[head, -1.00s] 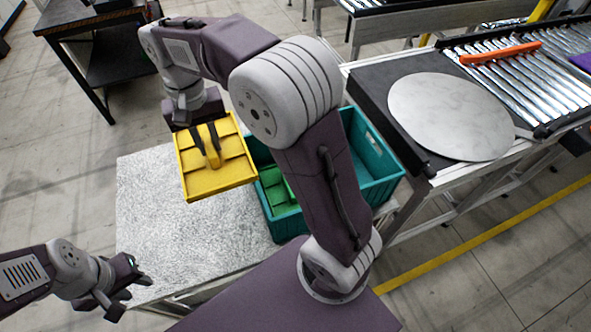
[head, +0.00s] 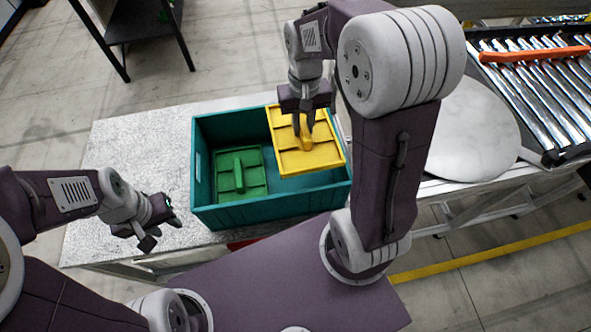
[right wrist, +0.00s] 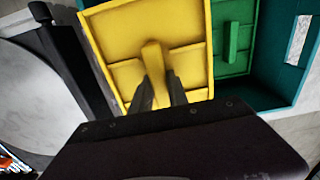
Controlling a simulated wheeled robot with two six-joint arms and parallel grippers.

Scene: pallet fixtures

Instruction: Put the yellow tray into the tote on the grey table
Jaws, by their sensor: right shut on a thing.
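The yellow tray (head: 320,161) hangs level or nearly so over the right part of the teal tote (head: 222,216). My right gripper (head: 304,133) is shut on the tray's upright middle handle. The right wrist view also shows the yellow tray (right wrist: 118,40) with the fingers (right wrist: 160,92) on its handle. The tote stands on the grey table (head: 125,160). Whether the tray's underside is below the tote's rim is hard to tell. My left gripper (head: 158,226) is open and empty, left of the tote above the table's front part.
A green tray (head: 255,182) with a handle lies in the left part of the tote. A roller conveyor (head: 540,95) with an orange bar (head: 530,54) and a round pale plate (head: 470,135) are at the right. A dark shelf (head: 140,20) stands back left.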

